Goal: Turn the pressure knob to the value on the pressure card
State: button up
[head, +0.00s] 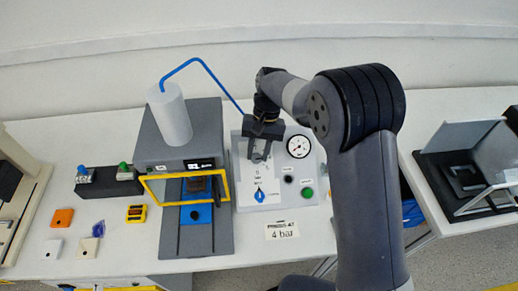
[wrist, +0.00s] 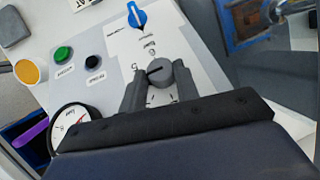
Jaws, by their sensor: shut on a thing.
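The grey round pressure knob (wrist: 158,76) sits on the light control panel (head: 228,203), with a dark line across its top. The scale printed around it is partly hidden by my gripper in the wrist view, and I cannot read its setting. My gripper (wrist: 158,88) has one finger on each side of the knob and is shut on it. In the head view my gripper (head: 259,146) reaches down over the upper part of the panel. The white card (head: 282,229) below the panel reads "4 bar" under a smaller line.
The panel also has a pressure gauge (head: 299,146), a blue switch (head: 260,195), a black button (head: 288,179) and a green button (head: 308,192). A grey machine with a yellow frame (head: 149,195) stands left of it. Small coloured pieces lie further left.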

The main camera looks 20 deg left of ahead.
jog(key=shift+f, duration=0.1)
dwell(0.3)
jog(key=o, duration=1)
jog(key=b+v, duration=0.1)
jog(key=v, duration=1)
jog(key=shift+f, duration=0.1)
